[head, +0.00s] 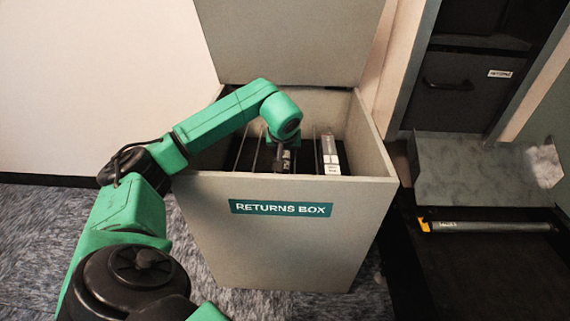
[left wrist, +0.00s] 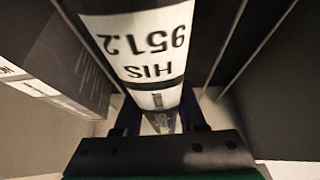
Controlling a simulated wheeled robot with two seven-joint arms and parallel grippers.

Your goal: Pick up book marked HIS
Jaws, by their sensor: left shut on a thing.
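The book marked HIS (left wrist: 140,72) fills the middle of the left wrist view. It is dark, with a white label reading HIS 951.2 upside down. My left gripper (left wrist: 158,114) is shut on it, one finger on each side of the spine. In the head view the left arm reaches over the box's left wall, and the gripper (head: 277,146) points down inside. The top of the book (head: 286,161) shows just below it, between dividers. My right gripper is not in view.
The open returns box (head: 300,245) has its lid raised behind. Another book (head: 330,155) with a white label stands to the right, and thin dividers (left wrist: 228,50) flank the held book. A metal tray (head: 465,175) and dark shelving are at the right.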

